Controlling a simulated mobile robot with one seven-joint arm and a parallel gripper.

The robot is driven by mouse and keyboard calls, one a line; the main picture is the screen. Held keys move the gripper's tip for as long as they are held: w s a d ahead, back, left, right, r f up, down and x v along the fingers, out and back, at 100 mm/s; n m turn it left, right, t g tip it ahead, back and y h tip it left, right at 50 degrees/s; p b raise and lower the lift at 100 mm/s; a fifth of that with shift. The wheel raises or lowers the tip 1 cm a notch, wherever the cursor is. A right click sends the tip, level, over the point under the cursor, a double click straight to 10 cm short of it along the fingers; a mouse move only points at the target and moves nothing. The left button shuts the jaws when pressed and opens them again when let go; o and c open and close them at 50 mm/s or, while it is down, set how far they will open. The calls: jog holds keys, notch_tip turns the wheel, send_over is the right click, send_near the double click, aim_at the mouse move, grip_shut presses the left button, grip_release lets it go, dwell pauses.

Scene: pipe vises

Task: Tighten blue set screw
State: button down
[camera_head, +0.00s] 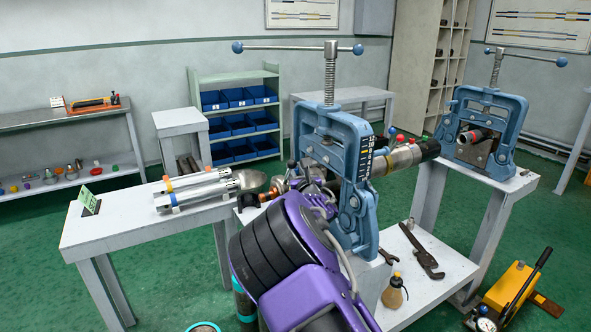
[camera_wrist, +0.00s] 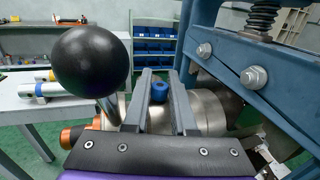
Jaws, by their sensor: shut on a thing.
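The blue set screw (camera_wrist: 159,90) shows in the wrist view as a small blue head on top of a metal collar (camera_wrist: 212,108). My gripper (camera_wrist: 161,82) is shut on it, with one grey finger on each side of the head. The collar sits on a pipe beside the blue pipe vise (camera_wrist: 252,60), which also stands in the middle of the head view (camera_head: 361,200). In the head view my purple arm and the vise frame cover the screw, so I cannot make it out there.
A black ball knob (camera_wrist: 90,66) on a metal stem stands close left of my fingers. Red, green and black knobs top the pipe's right part (camera_head: 402,155). A second vise (camera_head: 483,125) stands at right. Pipes (camera_head: 195,188) lie on the left table (camera_head: 120,225).

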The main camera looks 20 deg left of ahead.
jog(key=shift+r, duration=0.1)
jog(key=c, duration=0.7)
grip_release()
jog(key=shift+c, duration=0.2)
jog(key=shift+a, duration=0.1)
jog(key=shift+y, duration=0.3)
